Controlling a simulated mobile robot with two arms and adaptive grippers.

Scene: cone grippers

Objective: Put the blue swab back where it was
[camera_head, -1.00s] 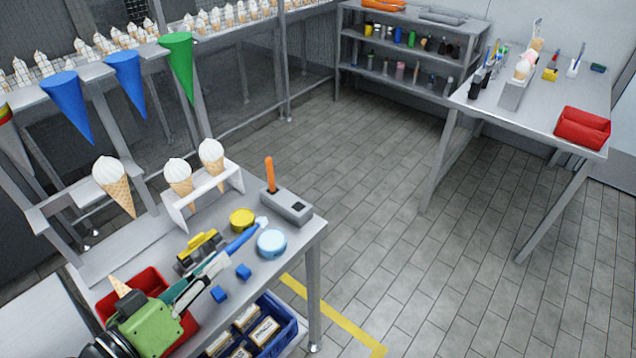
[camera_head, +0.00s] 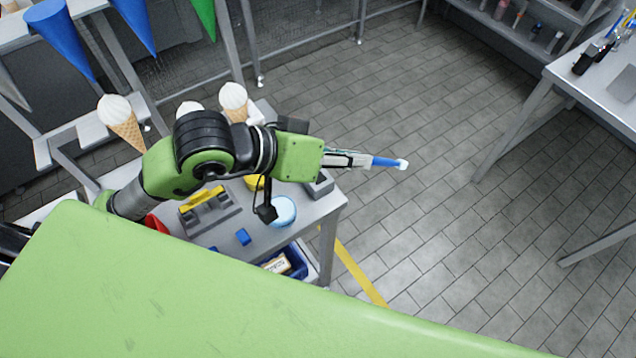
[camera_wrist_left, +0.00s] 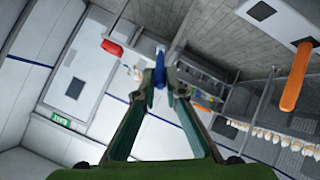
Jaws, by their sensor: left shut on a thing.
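The blue swab (camera_head: 385,162) has a white tip and points to the right in the head view. My left gripper (camera_head: 364,160) is shut on it and holds it out past the near table's right edge, over the floor. In the left wrist view the blue swab (camera_wrist_left: 159,76) is between the fingertips. A grey holder block (camera_head: 320,186) is partly hidden by my left arm in the head view. In the left wrist view an orange swab (camera_wrist_left: 297,78) stands in the block (camera_wrist_left: 308,24), and a dark square opening shows in it. My right gripper is not in view.
Ice cream cones (camera_head: 233,101) stand behind my arm. Floor to the right is open.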

